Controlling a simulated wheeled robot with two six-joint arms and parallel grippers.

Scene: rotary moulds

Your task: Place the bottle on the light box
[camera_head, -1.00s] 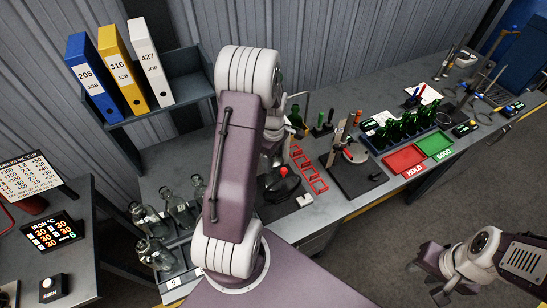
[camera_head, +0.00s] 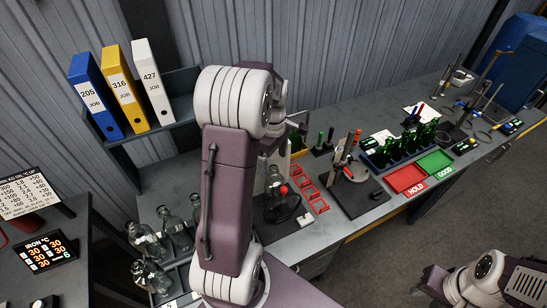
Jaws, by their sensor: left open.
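A clear glass bottle (camera_head: 274,181) stands upright on the bench, just right of my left arm, at a black stand with a red knob. Whether it rests on the stand or behind it I cannot tell. My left gripper (camera_head: 298,124) is open, above and behind this bottle, partly hidden by its own arm. More clear bottles (camera_head: 146,240) stand in a rack at the lower left. Several green bottles (camera_head: 409,146) stand in a rack on the right. I cannot make out the light box for certain. My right gripper (camera_head: 430,284) hangs low over the floor, its fingertips unclear.
Red HOLD tray (camera_head: 405,179) and green GOOD tray (camera_head: 436,163) lie on the bench's right part. A black plate with a metal stand (camera_head: 352,172) and red frames (camera_head: 312,196) lie nearer. A binder shelf (camera_head: 176,115) rises at the left. My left arm hides the bench's middle.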

